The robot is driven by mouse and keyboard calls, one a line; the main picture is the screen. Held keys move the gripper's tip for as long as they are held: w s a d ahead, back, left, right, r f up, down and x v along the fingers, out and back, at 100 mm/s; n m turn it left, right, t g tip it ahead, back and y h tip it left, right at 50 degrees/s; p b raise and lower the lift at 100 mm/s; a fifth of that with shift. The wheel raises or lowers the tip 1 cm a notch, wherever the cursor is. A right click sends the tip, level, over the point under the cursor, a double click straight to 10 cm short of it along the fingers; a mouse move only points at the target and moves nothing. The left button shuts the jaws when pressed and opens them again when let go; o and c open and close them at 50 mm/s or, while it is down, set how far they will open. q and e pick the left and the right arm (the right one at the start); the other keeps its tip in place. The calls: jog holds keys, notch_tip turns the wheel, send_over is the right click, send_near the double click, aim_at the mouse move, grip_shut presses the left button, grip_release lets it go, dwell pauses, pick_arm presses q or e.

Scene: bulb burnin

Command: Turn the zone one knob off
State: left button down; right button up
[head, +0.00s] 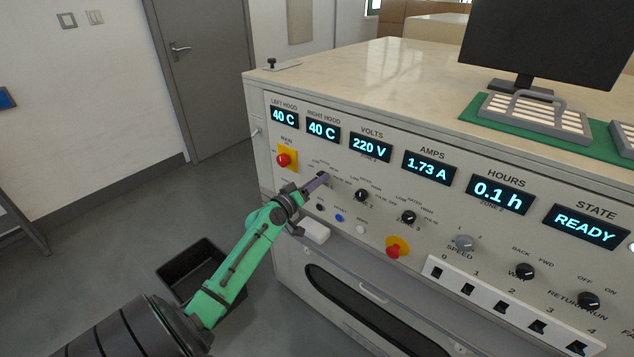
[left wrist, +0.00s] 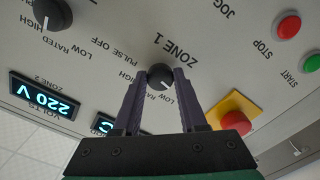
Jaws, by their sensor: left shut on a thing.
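In the left wrist view the mark points to the lower right, towards the LOW lettering; PULSE OFF is printed on the knob's left there. My left gripper (left wrist: 161,80) has one dark finger on each side of the knob and is shut on it. In the head view my left gripper (head: 319,181) reaches the panel from the lower left and mostly hides this knob. My right gripper is not in view.
The zone 2 knob (head: 361,196) and zone 3 knob (head: 408,217) are to the right. A red main switch on a yellow plate (head: 287,158) is up and left. A red emergency button (head: 395,247) is lower right. A black bin (head: 187,262) stands on the floor.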

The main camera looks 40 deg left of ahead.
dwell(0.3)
pick_arm(q)
jog(key=shift+c, duration=2.2)
grip_release()
jog(key=s+b, duration=0.4)
jog(key=s, duration=1)
jog(key=shift+s+d+b, duration=0.15)
jog(key=shift+s+b, duration=0.15)
jog(key=shift+b, duration=0.1)
